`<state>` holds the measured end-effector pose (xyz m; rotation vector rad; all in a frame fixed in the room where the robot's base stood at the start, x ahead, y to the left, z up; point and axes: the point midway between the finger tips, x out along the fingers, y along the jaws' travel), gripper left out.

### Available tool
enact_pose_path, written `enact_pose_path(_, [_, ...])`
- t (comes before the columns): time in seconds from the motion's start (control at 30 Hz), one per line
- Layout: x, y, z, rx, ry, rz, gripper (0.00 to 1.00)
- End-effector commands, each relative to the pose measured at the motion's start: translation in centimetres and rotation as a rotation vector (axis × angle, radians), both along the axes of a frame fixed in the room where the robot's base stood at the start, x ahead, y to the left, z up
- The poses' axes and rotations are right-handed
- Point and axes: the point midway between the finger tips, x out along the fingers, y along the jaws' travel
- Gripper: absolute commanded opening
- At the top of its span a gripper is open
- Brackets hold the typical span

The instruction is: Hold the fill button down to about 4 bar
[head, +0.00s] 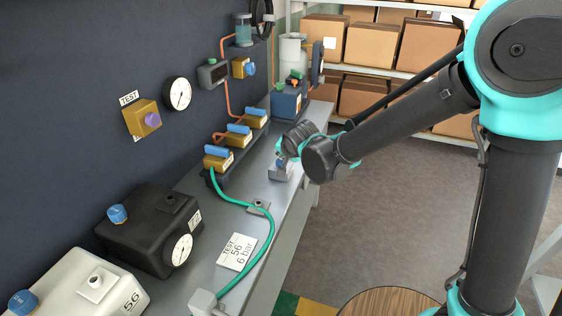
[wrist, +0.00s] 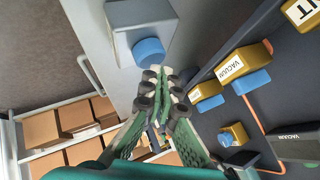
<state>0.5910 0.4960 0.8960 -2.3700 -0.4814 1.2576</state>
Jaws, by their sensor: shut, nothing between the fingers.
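A light grey box (wrist: 131,20) with a round blue button (wrist: 149,52) lies just beyond my fingertips in the wrist view. No label shows on it, so I cannot confirm it is the fill button. In the head view the grey box (head: 281,172) stands on the bench beneath my gripper (head: 281,156), which mostly hides its button. My gripper, also in the wrist view (wrist: 160,76), is shut and empty, its tips close to the button; I cannot tell whether they touch. A wall gauge (head: 177,94) and the black box's gauge (head: 181,250) are too small to read.
Yellow valves with blue handles (head: 218,160) line the bench by the wall. A green hose (head: 271,225) runs along the bench (head: 190,285) past a "TEST 56 6 bar" card (head: 237,252). A black box (head: 140,232) and white box (head: 75,280) stand front left.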

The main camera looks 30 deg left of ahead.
Motion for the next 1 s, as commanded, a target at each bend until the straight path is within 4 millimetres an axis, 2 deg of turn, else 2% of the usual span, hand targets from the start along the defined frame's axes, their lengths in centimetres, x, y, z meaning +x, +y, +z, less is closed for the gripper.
enact_pose_path(1.0, [0.0,0.0,-1.1,0.0,0.0,0.0,0.0])
